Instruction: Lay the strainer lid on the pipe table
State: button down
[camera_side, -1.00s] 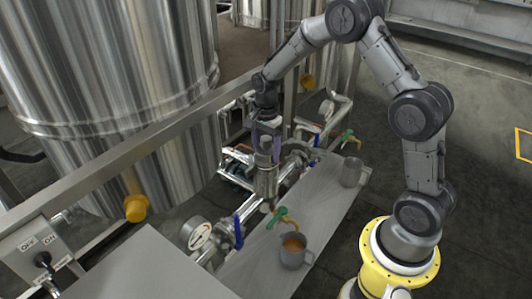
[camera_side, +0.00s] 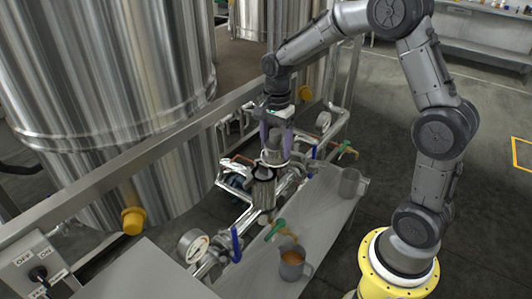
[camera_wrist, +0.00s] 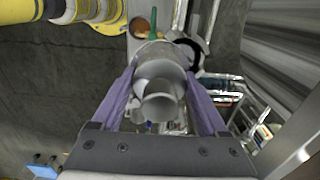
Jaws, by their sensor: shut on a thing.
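My gripper (camera_side: 275,148) is above the pipework in the side view, its purple fingers shut on the grey metal strainer lid (camera_side: 274,159). In the wrist view the lid (camera_wrist: 158,82) sits between the two fingers. The strainer body (camera_side: 263,189) stands upright just below and left of the lid in the side view, with its dark round top opening showing. The lid is apart from it, raised a little. The pipe table (camera_side: 325,215) is the long grey top to the right of the pipes, below the gripper.
A mug (camera_side: 292,264) with orange-brown contents stands at the table's near end, and a grey mug (camera_side: 351,182) at its far end. A green valve handle (camera_side: 275,230), blue handles and a gauge (camera_side: 192,245) line the pipe side. The table's middle is clear.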

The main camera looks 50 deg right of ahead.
jog(key=s+a+r, duration=0.2)
jog(key=s+r, duration=0.2)
jog(key=s, duration=0.5)
jog(key=shift+r, duration=0.15)
jog(key=a+n, duration=1.2)
jog(key=a, duration=0.4)
jog(key=s+a+n, duration=0.6)
jog(key=s+a, duration=0.2)
jog(key=a, duration=0.6)
jog(key=w+a+f, duration=0.2)
jog(key=a+f, duration=0.1)
jog(key=w+a+f, duration=0.6)
jog(key=shift+a+f, duration=0.2)
jog(key=shift+f, duration=0.15)
jog(key=shift+w+a+f, duration=0.35)
jog(key=shift+w+f, duration=0.05)
jog(key=shift+f, duration=1.65)
